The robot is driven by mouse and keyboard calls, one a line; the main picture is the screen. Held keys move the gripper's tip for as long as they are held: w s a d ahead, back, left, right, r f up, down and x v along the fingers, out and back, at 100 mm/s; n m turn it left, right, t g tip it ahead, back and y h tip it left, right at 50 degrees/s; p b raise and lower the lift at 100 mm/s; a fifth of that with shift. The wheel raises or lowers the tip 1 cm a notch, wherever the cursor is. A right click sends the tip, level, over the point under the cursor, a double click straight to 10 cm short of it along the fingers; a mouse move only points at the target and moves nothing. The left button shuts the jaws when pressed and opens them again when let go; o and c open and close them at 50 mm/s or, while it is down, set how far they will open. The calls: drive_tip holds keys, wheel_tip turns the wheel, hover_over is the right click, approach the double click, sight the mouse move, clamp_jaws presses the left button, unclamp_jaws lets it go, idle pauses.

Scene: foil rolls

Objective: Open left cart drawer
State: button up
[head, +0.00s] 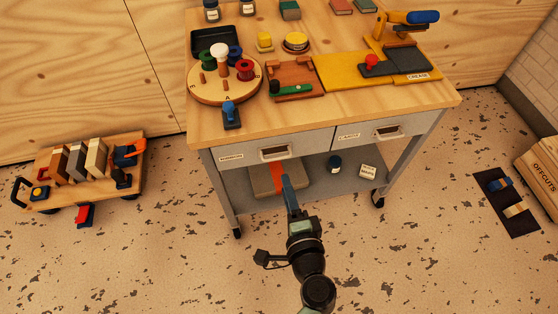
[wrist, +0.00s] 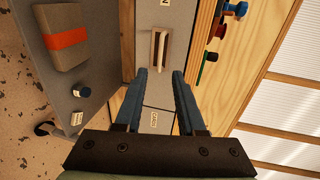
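The cart (head: 330,121) has a wooden top and two grey drawers side by side under it. The left drawer (head: 243,158) looks shut, with a labelled front and a pale handle (head: 274,152). In the wrist view the left drawer's handle (wrist: 158,50) lies ahead of my fingers, roughly in line with the space between them. My gripper (head: 287,180) is in front of the cart, just below that handle in the head view. In the wrist view my gripper (wrist: 160,74) has its two blue fingers apart, with nothing held. I cannot tell the exact distance to the handle.
The right drawer (head: 353,137) also looks shut. The lower shelf (head: 318,185) holds an orange-banded box (head: 264,180), a dark bottle (head: 335,164) and a small labelled box (head: 368,171). A low trolley (head: 112,175) stands left. Floor in front is mostly clear.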

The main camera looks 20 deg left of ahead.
drive_tip(key=b+x, duration=0.1)
drive_tip(key=x, duration=0.8)
drive_tip(key=shift+a, duration=0.1)
clamp_jaws()
idle(1.1)
